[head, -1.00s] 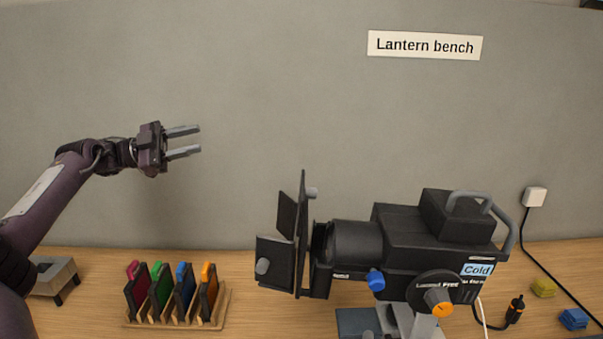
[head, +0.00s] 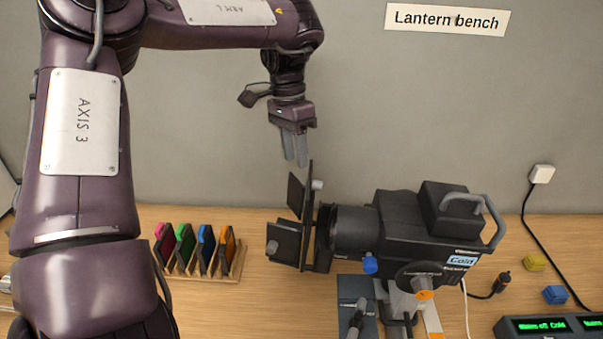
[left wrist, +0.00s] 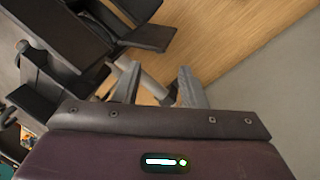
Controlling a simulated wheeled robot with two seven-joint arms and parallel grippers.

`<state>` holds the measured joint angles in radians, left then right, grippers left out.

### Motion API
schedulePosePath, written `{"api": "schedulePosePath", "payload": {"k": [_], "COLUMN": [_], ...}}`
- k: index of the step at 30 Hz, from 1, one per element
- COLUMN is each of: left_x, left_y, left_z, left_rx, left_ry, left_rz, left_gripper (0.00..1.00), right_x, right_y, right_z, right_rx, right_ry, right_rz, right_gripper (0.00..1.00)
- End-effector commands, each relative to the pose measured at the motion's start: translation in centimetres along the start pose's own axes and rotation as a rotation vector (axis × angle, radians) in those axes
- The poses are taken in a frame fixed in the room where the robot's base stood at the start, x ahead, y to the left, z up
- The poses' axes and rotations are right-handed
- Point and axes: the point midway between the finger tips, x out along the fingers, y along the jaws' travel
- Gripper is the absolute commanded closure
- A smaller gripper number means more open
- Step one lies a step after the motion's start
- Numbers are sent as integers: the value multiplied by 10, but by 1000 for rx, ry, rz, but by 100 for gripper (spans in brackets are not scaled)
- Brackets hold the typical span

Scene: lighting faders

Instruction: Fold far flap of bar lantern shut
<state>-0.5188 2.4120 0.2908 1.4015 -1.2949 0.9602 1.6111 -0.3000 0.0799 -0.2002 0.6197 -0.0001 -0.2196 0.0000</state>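The black bar lantern (head: 405,228) lies with its front to the left in the head view. Its dark flaps stand around the front: a tall edge-on panel (head: 307,210) with a grey knob (head: 317,184), an upper flap (head: 295,195), and a lower flap (head: 284,242) with its own grey knob (head: 272,247). I cannot tell for sure which is the far flap. My left gripper (head: 296,163) points down just above the tall panel. Its fingers are apart. In the left wrist view, a grey knob (left wrist: 153,86) shows between or beyond the fingers; contact is unclear. My right gripper is not in view.
A wooden rack (head: 230,272) with several coloured frames stands left of the lantern. A dark plate (head: 348,290) lies below the lantern. A display box (head: 550,327), yellow block (head: 535,261) and blue block (head: 555,294) are at right. The grey wall rises behind.

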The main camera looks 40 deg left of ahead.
Motion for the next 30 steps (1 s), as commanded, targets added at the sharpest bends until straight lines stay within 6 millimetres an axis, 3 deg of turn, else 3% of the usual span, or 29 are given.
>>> {"api": "schedulePosePath", "payload": {"k": [12,23,30], "left_x": [59,67,67], "left_y": [0,0,0], "left_z": [0,-1,-1], "left_rx": [2,2,2], "left_ry": [3,6,6], "left_rz": [5,4,3], "left_gripper": [62,62,92], "right_x": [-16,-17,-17], "right_y": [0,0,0], "right_z": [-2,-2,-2], "right_rx": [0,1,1], "right_ry": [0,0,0], "right_rz": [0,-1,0], "right_gripper": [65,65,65]}}
